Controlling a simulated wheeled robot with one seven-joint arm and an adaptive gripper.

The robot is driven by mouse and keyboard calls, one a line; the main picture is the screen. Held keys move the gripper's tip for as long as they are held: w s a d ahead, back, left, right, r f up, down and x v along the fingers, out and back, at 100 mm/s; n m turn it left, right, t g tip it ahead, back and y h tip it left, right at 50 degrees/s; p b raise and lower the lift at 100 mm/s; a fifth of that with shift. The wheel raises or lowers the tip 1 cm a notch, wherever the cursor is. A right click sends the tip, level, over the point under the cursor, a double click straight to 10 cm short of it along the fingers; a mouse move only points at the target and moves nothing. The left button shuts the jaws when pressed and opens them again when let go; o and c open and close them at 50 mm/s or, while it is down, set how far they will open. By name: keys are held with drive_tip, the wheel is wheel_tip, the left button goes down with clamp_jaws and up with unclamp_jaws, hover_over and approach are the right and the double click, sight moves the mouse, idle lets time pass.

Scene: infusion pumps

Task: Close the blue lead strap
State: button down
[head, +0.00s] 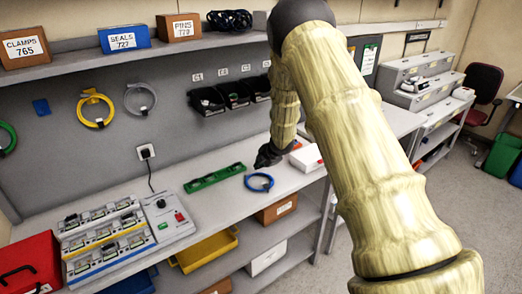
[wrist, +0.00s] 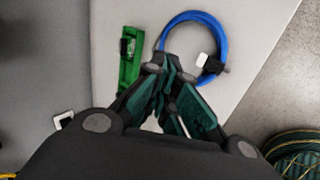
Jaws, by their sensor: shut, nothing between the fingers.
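The blue lead (head: 259,182) lies coiled on the grey bench near its front edge. In the wrist view its loop (wrist: 222,36) fills the top middle. A small white piece (wrist: 203,61) and a dark end piece (wrist: 222,68) sit at the loop's lower right; I cannot tell whether either is the strap or whether the strap is open. My gripper (head: 262,163) is shut and empty, pointing down near the coil. In the wrist view its fingertips (wrist: 167,66) overlap the coil's lower left side and hide part of it.
A green strip (head: 214,177) lies left of the coil, close to my fingers. A white box (head: 306,157) stands to the right. A device panel (head: 164,219) and racks of small modules fill the left bench. The floor drops away past the bench edge.

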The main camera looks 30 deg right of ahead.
wheel_tip(320, 180, up, 7)
drive_tip(key=shift+r, duration=0.15)
